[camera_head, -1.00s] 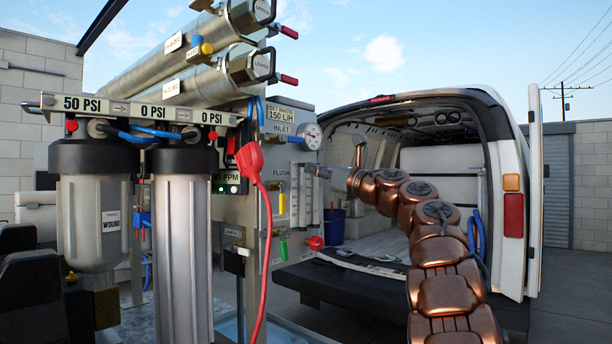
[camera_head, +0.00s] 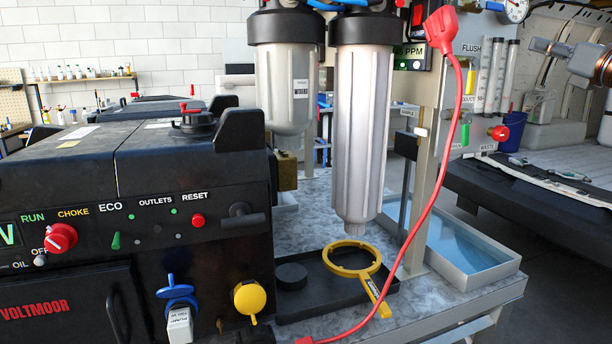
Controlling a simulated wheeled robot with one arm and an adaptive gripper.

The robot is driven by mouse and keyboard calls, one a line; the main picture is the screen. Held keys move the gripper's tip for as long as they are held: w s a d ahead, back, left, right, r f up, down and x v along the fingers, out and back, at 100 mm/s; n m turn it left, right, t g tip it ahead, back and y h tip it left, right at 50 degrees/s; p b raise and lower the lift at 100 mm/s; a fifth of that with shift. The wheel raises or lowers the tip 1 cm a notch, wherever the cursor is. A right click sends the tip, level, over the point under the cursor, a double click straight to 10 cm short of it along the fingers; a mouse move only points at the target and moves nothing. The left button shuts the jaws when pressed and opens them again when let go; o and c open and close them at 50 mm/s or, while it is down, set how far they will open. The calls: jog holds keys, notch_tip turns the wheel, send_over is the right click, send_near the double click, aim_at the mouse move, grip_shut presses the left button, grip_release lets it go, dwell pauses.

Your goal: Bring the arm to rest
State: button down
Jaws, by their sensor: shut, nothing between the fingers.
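My gripper (camera_head: 533,44) shows at the upper right edge of the head view. It is shut and empty, with its tip pointing left. It is raised, just right of the clear flow tubes (camera_head: 494,78) in the picture. A gap of background shows between the tip and the tubes. Only a short piece of my copper-coloured arm is in view; the rest is cut off by the right edge.
A black generator (camera_head: 120,190) fills the left. Two filter housings (camera_head: 362,135) hang over a bench with a black tray (camera_head: 318,302) and a yellow ring wrench (camera_head: 352,262). A red cable (camera_head: 447,165) hangs from a red plug. A water basin (camera_head: 470,250) and van bed (camera_head: 560,190) are right.

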notch_tip(320, 180, down, 15)
jog(key=s+d+m+g+h, duration=0.2)
jog(key=m+g+h, duration=0.3)
jog(key=m+h, duration=1.85)
jog(key=s+a+f+m+g+y, duration=0.3)
jog(key=s+a+f+m+y, duration=0.1)
jog(key=f, duration=0.4)
jog(key=s+a+f+m+g+y, duration=0.25)
jog(key=a+f+m+y, duration=0.2)
jog(key=f, duration=0.45)
jog(key=s+a+f+m+g+y, duration=0.3)
jog(key=s+a+f+m, duration=0.15)
jog(key=f, duration=0.35)
jog(key=s+a+f+m+g+y, duration=0.1)
jog(key=s+a+f+g+y, duration=0.15)
jog(key=s+a+f, duration=0.55)
jog(key=s+a+f+m+g+y, duration=0.1)
jog(key=s+a+f+g, duration=0.3)
jog(key=s, duration=0.8)
jog(key=s+a+f+m+g+y, duration=0.1)
jog(key=s+a+f+g+y, duration=0.15)
jog(key=s+a+f, duration=0.4)
notch_tip(320, 180, up, 15)
jog(key=s+p, duration=0.1)
jog(key=p, duration=1.1)
jog(key=shift+s+a+r+t+p, duration=0.15)
jog(key=shift+s+a+t+p, duration=0.15)
jog(key=shift+t+p, duration=0.05)
